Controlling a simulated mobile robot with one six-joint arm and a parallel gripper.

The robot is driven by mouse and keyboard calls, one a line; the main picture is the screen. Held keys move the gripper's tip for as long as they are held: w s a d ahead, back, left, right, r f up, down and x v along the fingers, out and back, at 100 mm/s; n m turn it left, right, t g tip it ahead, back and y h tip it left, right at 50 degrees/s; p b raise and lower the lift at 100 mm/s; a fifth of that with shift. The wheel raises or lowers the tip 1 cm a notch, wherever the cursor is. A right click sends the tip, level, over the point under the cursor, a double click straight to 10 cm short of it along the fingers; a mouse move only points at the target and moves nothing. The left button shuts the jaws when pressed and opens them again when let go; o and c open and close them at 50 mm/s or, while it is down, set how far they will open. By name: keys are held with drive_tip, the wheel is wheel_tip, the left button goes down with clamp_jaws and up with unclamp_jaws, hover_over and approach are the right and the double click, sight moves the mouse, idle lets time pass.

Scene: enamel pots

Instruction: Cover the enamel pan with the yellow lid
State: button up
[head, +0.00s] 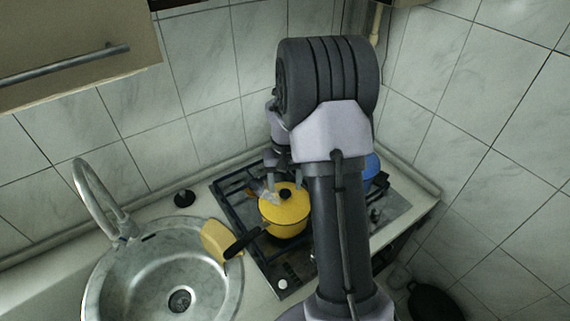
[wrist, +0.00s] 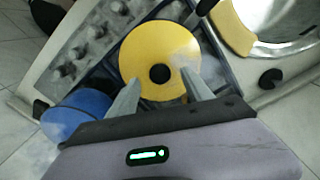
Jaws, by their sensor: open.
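The round yellow lid (head: 287,203) with a black knob lies over the yellow enamel pan (head: 286,231) on the stove in the head view. It appears to rest level on the pan's rim. The pan's dark handle (head: 244,242) points toward the lower left. In the wrist view the lid (wrist: 146,48) fills the middle and hides most of the pan. My gripper (wrist: 160,77) is open, with its fingertips on either side of the black knob and nothing held between them. In the head view my arm partly hides the gripper at the lid.
A blue pot (wrist: 76,116) stands on the stove beside the pan, mostly behind my arm in the head view. The sink (head: 165,275) with its tap (head: 93,195) is at left. A yellow item (head: 215,238) lies at its edge. A black knob-like object (head: 184,198) stands behind.

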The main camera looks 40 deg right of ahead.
wheel_tip(320, 180, up, 15)
drive_tip(key=p, duration=0.2)
drive_tip(key=shift+f+p, duration=0.15)
drive_tip(key=shift+p, duration=0.15)
drive_tip(key=s+a+t+b, duration=0.2)
drive_tip(key=s+a+b, duration=0.2)
drive_tip(key=a+b, duration=0.6)
drive_tip(key=s+a+f+t+y+b, duration=0.1)
drive_tip(key=s+a+f+t+b, duration=0.1)
drive_tip(key=s+a+f+b, duration=0.2)
drive_tip(key=s+a+f+n+t+y+b, duration=0.1)
drive_tip(key=s+a+f+b, duration=0.3)
drive_tip(key=s+a, duration=0.7)
drive_tip(key=shift+s+a+f+t+b, duration=0.15)
drive_tip(key=shift+a+f+t+b, duration=0.2)
drive_tip(key=shift+b, duration=0.2)
